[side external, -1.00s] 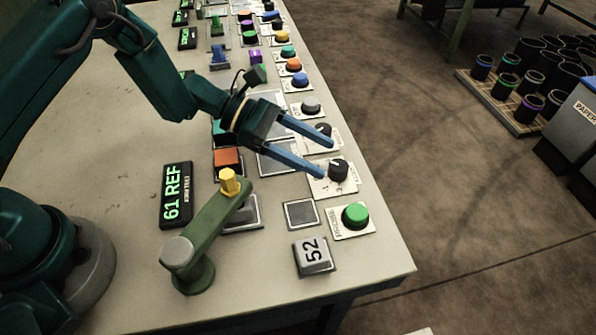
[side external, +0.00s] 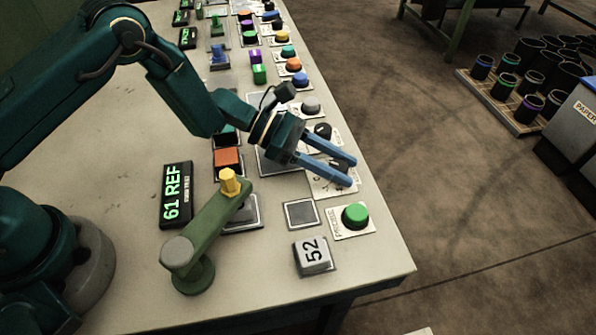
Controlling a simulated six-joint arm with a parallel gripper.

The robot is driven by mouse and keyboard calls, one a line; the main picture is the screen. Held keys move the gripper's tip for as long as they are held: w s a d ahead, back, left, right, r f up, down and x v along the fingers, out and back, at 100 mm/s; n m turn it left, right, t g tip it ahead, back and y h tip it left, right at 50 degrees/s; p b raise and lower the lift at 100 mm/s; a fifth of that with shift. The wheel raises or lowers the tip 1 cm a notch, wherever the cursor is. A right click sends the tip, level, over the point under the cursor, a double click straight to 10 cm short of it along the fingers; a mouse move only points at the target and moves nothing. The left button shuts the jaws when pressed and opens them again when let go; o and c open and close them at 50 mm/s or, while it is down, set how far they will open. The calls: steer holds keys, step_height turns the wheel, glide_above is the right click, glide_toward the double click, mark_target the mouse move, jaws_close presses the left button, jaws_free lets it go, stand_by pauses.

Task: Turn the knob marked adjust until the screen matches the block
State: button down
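The screen (side external: 176,195) shows 61 REF in green, with smaller unreadable text beside it. The block (side external: 312,256) marked 52 sits on a pad near the table's front edge. My gripper (side external: 350,171) is at the right edge of the table, with two blue fingers apart from each other. They lie over a pale plate (side external: 322,190) that carries a dark knob. The fingers mostly hide this knob, and its label cannot be read. I cannot tell whether the fingers touch it. Another dark knob (side external: 322,130) stands just behind the fingers.
A green button (side external: 355,215) and an empty framed pad (side external: 301,214) are in front of my gripper. A green lever arm with a yellow peg (side external: 229,181) stands to the left. An orange block (side external: 227,158) and several coloured buttons line the table behind.

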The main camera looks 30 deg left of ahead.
mark_target(340, 166)
steer(key=shift+w, duration=0.1)
steer(key=shift+d+r+m+g+h, duration=0.1)
steer(key=shift+m+g+h, duration=0.1)
steer(key=shift+m+g, duration=0.95)
steer(key=shift+d+r+m+g+h, duration=0.1)
steer(key=shift+m+g+h, duration=0.1)
steer(key=shift+m+g, duration=0.95)
steer(key=shift+w+g, duration=0.1)
steer(key=shift+g, duration=0.4)
steer(key=shift+a+m+g, duration=0.2)
steer(key=shift+m+g, duration=0.2)
steer(key=shift+m, duration=0.1)
steer(key=shift+c, duration=2.2)
jaws_free()
steer(key=shift+f, duration=0.15)
steer(key=shift+v, duration=2.55)
steer(key=shift+r, duration=0.2)
